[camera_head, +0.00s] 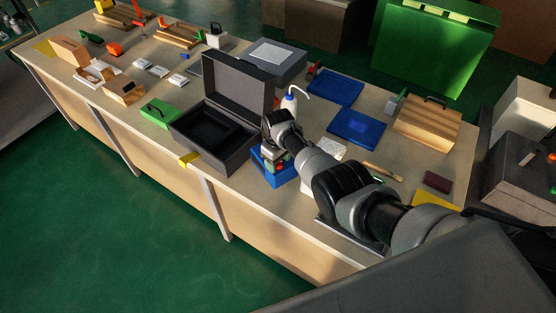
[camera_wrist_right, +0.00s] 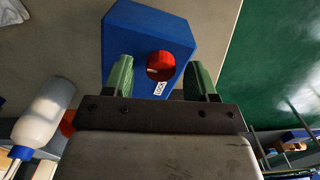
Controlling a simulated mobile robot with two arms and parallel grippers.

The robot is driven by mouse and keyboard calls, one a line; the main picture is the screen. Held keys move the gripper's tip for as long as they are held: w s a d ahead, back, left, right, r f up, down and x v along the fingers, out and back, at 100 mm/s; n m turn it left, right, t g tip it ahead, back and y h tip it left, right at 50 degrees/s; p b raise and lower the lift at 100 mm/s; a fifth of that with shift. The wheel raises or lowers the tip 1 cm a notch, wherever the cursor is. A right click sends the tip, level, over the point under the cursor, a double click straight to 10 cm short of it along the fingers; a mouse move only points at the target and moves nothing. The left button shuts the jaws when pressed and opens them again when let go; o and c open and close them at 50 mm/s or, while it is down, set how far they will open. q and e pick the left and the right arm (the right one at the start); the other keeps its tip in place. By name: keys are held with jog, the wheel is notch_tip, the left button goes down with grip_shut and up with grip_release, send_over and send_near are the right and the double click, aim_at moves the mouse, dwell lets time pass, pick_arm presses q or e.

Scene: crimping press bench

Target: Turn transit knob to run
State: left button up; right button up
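The transit knob (camera_wrist_right: 160,65) is a round red knob on top of a blue block (camera_wrist_right: 130,32) in the right wrist view. A small white label (camera_wrist_right: 159,88) lies beside the knob; its dark lettering is too small to read surely. My right gripper (camera_wrist_right: 161,68) is open, with one green finger on each side of the knob and visible gaps between. In the head view the blue block (camera_head: 284,178) stands near the front edge of the bench, under my right gripper (camera_head: 273,155). My left gripper is not in view.
An open dark case (camera_head: 238,78) stands just left of the block. A white squeeze bottle (camera_head: 289,103) is close behind the gripper and also shows in the right wrist view (camera_wrist_right: 42,115). Blue trays (camera_head: 358,127) and a wooden box (camera_head: 427,125) lie farther right.

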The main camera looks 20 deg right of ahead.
jog(key=shift+r, duration=0.35)
notch_tip(320, 180, up, 10)
jog(key=p, duration=0.1)
dwell(0.3)
